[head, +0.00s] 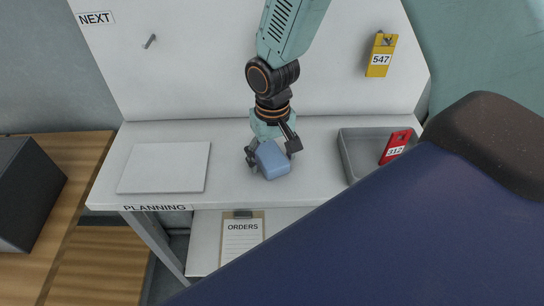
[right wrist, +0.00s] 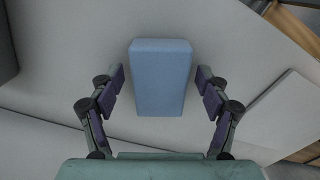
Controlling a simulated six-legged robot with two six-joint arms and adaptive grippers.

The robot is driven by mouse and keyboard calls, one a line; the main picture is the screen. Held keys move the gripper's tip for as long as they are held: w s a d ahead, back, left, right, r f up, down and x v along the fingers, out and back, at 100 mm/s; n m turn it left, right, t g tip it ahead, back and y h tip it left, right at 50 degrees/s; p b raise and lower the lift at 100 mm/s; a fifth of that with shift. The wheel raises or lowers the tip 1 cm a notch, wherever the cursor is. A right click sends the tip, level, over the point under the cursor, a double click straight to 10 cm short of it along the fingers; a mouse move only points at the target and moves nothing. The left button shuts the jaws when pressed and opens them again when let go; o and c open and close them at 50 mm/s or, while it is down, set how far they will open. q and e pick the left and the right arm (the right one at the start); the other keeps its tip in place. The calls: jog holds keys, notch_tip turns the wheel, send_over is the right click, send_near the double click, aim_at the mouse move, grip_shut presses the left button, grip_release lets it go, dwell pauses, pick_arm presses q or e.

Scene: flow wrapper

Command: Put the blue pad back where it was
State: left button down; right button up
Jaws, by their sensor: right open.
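The blue pad (head: 274,161) lies on the white planning desk (head: 230,190), between the white flat board and the grey tray. My right gripper (head: 270,153) is at the pad, coming down from the top of the head view. In the right wrist view the pad (right wrist: 161,77) lies ahead of and between the two spread fingers of the gripper (right wrist: 160,97), with a clear gap on each side. The gripper is open and does not hold the pad. My left gripper is not in view.
A white flat board (head: 165,168) lies left on the desk. A grey tray (head: 352,157) with a red tag (head: 396,146) stands right. A yellow tag (head: 381,55) and an empty hook (head: 150,41) are on the back panel. An orders clipboard (head: 242,236) lies below.

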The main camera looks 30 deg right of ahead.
aim_at(272, 158)
notch_tip(272, 158, up, 12)
jog(key=p, duration=0.1)
jog(key=shift+s, duration=0.2)
jog(key=shift+w+a, duration=0.1)
notch_tip(272, 158, down, 12)
jog(key=shift+f+b, duration=0.25)
jog(key=shift+b, duration=0.35)
notch_tip(272, 158, up, 2)
jog(key=shift+r, duration=0.8)
